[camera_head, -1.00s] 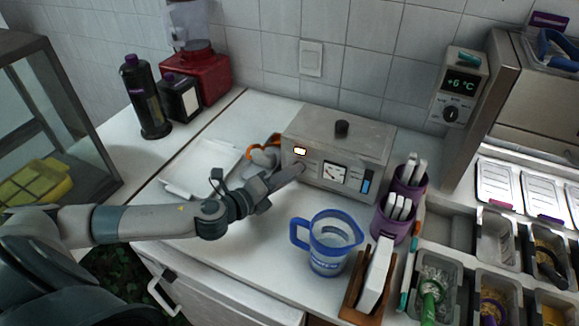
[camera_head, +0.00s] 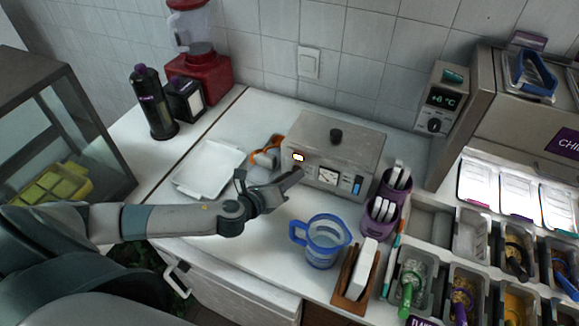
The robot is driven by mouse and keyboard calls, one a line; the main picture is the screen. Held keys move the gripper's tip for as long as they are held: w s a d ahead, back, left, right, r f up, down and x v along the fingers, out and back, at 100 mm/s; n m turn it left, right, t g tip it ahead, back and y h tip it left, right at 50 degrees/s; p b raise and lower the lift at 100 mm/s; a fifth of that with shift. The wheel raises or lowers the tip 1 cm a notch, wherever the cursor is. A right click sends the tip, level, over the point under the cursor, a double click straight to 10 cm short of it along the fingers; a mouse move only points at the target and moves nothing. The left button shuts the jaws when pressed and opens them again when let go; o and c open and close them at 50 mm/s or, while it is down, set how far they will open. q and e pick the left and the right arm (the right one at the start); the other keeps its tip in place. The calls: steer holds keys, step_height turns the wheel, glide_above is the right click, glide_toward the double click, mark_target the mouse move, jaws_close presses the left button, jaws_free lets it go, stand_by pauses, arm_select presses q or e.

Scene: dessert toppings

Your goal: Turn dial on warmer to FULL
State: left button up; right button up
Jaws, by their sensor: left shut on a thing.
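The warmer (camera_head: 335,143) is a grey metal box on the white counter, with a black knob on its lid. My left gripper (camera_head: 297,177) reaches in from the left and meets the left part of the warmer's front, below the lamp. It is shut on the warmer's dial, which the fingers hide, so its setting cannot be read. My right gripper is not in view.
A blue measuring jug (camera_head: 322,242) stands in front of the warmer. Purple cups (camera_head: 381,217) and a wooden holder (camera_head: 352,283) are to its right. A white tray (camera_head: 210,168) and an orange-handled item (camera_head: 266,151) lie left. Topping bins (camera_head: 470,240) fill the right side.

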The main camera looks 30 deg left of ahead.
arm_select(q)
steer(key=m+p, duration=0.1)
steer(key=p, duration=0.1)
steer(key=m+y+p, duration=0.1)
steer(key=p, duration=0.1)
steer(key=shift+d+r, duration=0.15)
steer(key=shift+r, duration=0.15)
steer(key=shift+d+f+m+g+y+p, duration=0.15)
steer(key=shift+m+g+y+p, duration=0.15)
steer(key=shift+m+y+p, duration=0.55)
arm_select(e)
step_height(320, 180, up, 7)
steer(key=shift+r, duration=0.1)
arm_select(q)
steer(key=o, duration=1.1)
steer(key=shift+f, duration=0.1)
steer(key=shift+c, duration=0.2)
steer(key=shift+s, duration=0.1)
steer(key=b+v, duration=0.5)
steer(key=v, duration=1.2)
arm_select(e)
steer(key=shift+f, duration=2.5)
arm_select(q)
steer(key=shift+s, duration=0.1)
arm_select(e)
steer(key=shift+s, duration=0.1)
